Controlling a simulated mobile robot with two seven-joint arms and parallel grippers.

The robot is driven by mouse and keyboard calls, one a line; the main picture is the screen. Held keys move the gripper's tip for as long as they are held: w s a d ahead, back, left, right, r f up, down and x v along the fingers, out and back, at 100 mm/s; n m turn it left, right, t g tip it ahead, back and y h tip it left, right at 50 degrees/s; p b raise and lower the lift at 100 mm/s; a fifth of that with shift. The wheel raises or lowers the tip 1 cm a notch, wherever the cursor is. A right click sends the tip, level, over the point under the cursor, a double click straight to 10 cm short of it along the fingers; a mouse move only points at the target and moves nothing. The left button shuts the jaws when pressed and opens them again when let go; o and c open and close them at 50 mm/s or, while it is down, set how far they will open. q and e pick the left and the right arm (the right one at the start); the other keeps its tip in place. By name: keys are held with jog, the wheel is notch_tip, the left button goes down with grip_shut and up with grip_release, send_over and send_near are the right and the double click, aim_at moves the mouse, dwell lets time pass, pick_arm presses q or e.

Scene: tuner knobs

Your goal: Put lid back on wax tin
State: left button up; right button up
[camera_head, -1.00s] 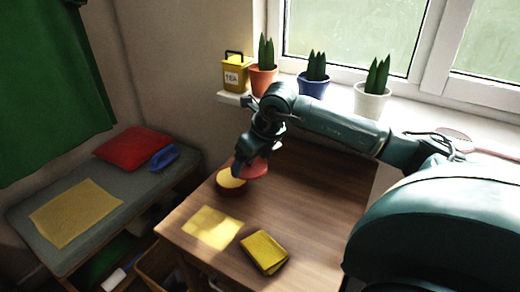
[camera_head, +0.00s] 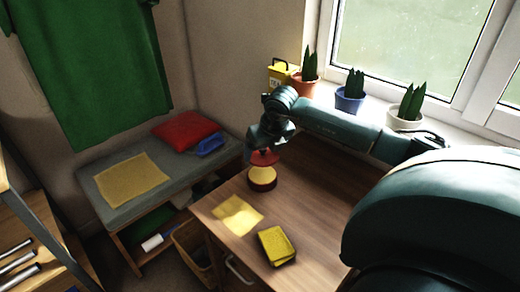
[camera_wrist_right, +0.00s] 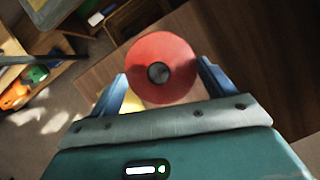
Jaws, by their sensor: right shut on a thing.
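My right gripper (camera_head: 264,148) is shut on the lid. In the right wrist view the lid (camera_wrist_right: 170,50), with a dark round knob, sits between the blue fingers. A bit of yellow shows below it and most of the tin is hidden there. My left gripper is not in view.
Potted plants (camera_head: 351,95) line the sill behind. A bench (camera_head: 130,205) with a red cushion (camera_head: 186,131) stands at left. The table's right part is clear.

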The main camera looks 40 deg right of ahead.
aim_at(266, 158)
jog(key=shift+f+b, duration=0.5)
jog(key=shift+f, duration=0.25)
notch_tip(266, 158, down, 3)
jog(key=shift+f+b, duration=0.15)
jog(key=shift+b, duration=0.95)
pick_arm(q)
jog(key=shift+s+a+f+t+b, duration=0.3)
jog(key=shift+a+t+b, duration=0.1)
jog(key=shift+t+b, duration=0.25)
pick_arm(e)
jog(key=shift+f, duration=0.85)
pick_arm(q)
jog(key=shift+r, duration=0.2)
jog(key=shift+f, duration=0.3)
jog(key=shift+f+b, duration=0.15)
jog(key=shift+b, duration=0.3)
pick_arm(e)
jog(key=shift+f, duration=0.1)
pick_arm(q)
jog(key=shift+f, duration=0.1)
pick_arm(e)
jog(key=o, duration=0.9)
